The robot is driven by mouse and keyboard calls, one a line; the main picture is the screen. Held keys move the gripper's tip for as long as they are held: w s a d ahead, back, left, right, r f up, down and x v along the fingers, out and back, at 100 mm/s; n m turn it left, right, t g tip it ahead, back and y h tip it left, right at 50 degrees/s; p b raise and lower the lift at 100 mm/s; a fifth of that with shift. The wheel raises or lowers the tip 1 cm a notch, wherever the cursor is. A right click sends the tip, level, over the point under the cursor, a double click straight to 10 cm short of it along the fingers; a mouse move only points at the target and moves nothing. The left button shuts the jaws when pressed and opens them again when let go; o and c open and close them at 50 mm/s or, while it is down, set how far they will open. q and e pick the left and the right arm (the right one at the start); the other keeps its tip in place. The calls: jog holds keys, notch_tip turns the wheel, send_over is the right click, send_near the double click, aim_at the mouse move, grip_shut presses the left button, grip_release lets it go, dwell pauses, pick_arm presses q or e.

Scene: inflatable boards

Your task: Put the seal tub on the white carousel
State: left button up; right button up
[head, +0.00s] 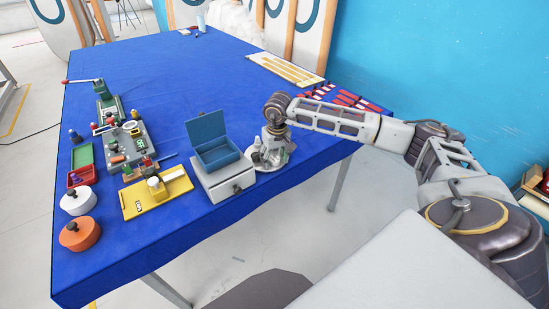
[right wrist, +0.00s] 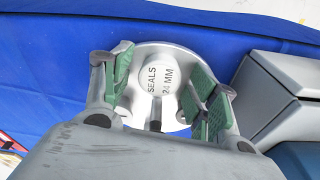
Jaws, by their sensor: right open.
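The seal tub (right wrist: 154,80) is a small white round tub whose top reads "SEALS 24 MM" in the right wrist view. It stands on the round pale carousel (right wrist: 165,53), which also shows at the table's right front edge in the head view (head: 270,166). My right gripper (right wrist: 162,88) is open, its green-padded fingers on either side of the tub with visible gaps. In the head view my right gripper (head: 272,146) is low over the carousel and largely hides the tub. My left gripper is out of view.
A grey box (head: 222,180) with an open blue box (head: 213,141) on top stands close left of the carousel. A yellow tray (head: 156,194), a white pot (head: 78,201) and an orange pot (head: 80,233) lie farther left. The blue table's middle is clear.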

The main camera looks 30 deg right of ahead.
aim_at(276, 162)
jog(key=shift+r, duration=0.1)
notch_tip(276, 162, up, 12)
jog(key=s+b, duration=0.1)
jog(key=shift+s+a, duration=0.15)
jog(key=shift+s, duration=0.1)
dwell(0.5)
jog(key=shift+a, duration=0.1)
dwell(0.5)
